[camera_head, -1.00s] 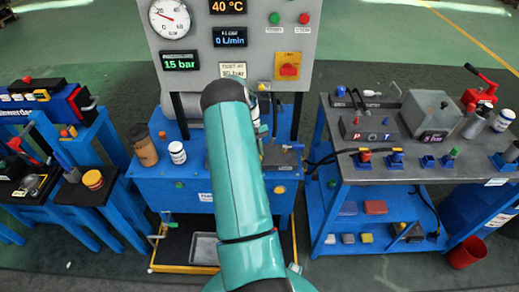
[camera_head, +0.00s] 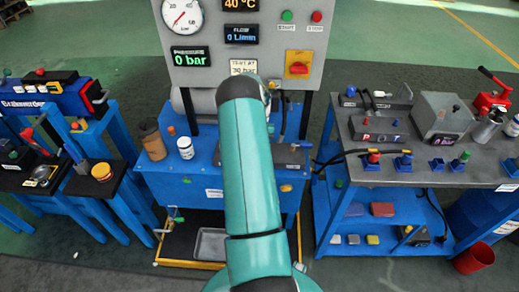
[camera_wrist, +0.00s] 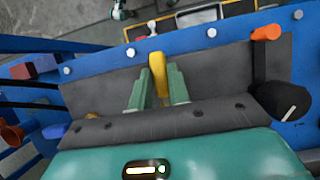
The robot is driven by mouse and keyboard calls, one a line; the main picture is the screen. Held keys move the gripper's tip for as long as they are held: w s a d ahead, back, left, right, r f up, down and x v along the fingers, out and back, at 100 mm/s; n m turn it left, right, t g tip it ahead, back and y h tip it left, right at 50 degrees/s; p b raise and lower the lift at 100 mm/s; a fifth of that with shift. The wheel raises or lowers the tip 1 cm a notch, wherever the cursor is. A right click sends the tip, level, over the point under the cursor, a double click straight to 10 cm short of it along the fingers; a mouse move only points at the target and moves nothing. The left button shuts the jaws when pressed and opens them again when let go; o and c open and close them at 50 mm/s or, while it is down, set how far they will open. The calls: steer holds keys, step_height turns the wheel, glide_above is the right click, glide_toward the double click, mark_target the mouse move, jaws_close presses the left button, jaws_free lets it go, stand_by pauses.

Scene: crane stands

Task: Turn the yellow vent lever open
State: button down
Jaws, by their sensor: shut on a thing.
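The yellow vent lever (camera_wrist: 158,72) shows in the wrist view as a short yellow bar on the grey plate of the blue stand (camera_wrist: 205,35). My gripper (camera_wrist: 158,88) has its two green fingers on either side of the lever and is shut on it. In the head view my teal arm hides the lever and the gripper. The pressure display (camera_head: 190,57) reads 0 bar, and the round gauge (camera_head: 183,15) stands above it on the grey panel.
A black knob (camera_wrist: 280,100) and an orange part (camera_wrist: 266,32) lie right of the lever in the wrist view. A brown bottle (camera_head: 152,140) and white jar (camera_head: 186,148) stand left of my arm. Laden benches stand on both sides.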

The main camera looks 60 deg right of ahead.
steer(key=c, duration=1.3)
jaws_free()
